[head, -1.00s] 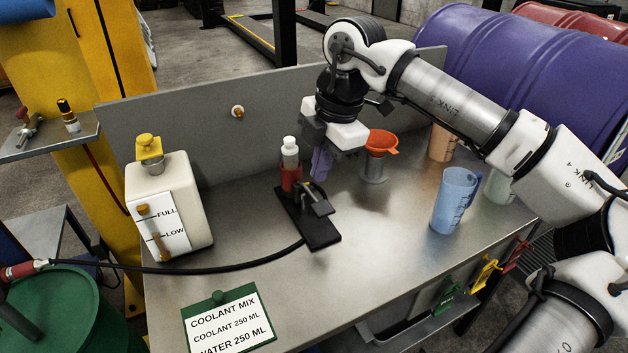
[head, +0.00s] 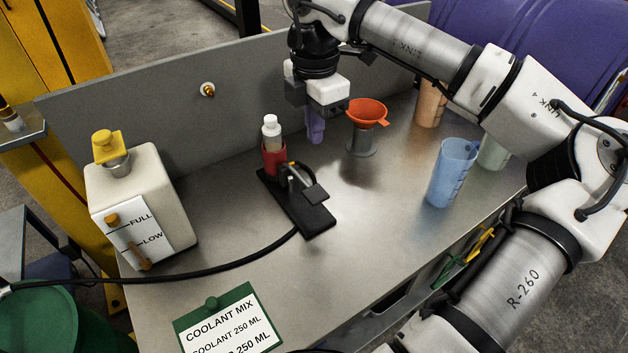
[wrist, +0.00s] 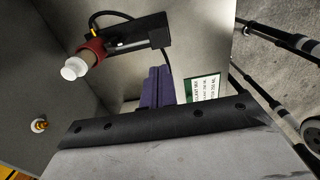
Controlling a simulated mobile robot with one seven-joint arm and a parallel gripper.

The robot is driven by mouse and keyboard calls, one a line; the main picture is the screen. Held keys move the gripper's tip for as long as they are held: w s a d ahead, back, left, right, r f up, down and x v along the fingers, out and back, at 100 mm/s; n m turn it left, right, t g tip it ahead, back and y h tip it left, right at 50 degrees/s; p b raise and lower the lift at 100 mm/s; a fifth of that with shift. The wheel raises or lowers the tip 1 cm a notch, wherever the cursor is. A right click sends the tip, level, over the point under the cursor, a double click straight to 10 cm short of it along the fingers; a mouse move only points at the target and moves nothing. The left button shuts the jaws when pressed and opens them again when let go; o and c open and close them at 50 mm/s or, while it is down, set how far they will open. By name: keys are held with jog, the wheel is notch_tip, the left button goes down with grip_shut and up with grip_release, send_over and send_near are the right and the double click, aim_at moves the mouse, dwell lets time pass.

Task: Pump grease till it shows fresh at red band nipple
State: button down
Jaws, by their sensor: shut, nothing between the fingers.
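A small pump stands on the steel bench, with a black base plate (head: 312,222), a red collar (head: 274,158), a white-capped cylinder (head: 271,130) and a lever with a dark pad (head: 314,193). A black hose (head: 225,268) runs left from it. In the wrist view the red collar (wrist: 92,50) and white cap (wrist: 74,69) show at upper left. My gripper (head: 316,138), with purple fingers, is shut and empty above the bench, behind and right of the pump, apart from it. The fingers (wrist: 154,90) also show in the wrist view. No red-banded nipple is clearly visible now.
A white coolant tank (head: 140,195) stands left. An orange funnel (head: 366,112) is close right of my gripper; a blue jug (head: 452,175), a peach cup (head: 430,105) and a pale green cup (head: 493,152) stand beyond. A round fitting (head: 207,89) is on the back panel.

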aim_at(321, 202)
notch_tip(321, 202, down, 14)
jog(key=p, duration=0.4)
jog(key=shift+r, duration=0.2)
jog(key=f+b, duration=0.1)
jog(key=b, duration=0.1)
jog(key=f+t+b, duration=0.1)
jog(key=b, duration=0.1)
jog(key=shift+s+d+y, duration=0.15)
jog(key=shift+s+y, duration=0.05)
jog(key=shift+y, duration=0.1)
jog(key=f+t+b, duration=0.1)
jog(key=b, duration=0.3)
jog(key=f+y+b, duration=0.1)
jog(key=b, duration=0.3)
jog(key=f+t+b, duration=0.1)
jog(key=f+b, duration=0.1)
jog(key=b, duration=0.2)
jog(key=shift+s+d+t+y, duration=0.15)
jog(key=shift+s+t+y, duration=0.15)
jog(key=shift+s+y, duration=0.1)
jog(key=shift+r, duration=0.1)
jog(key=shift+r, duration=0.15)
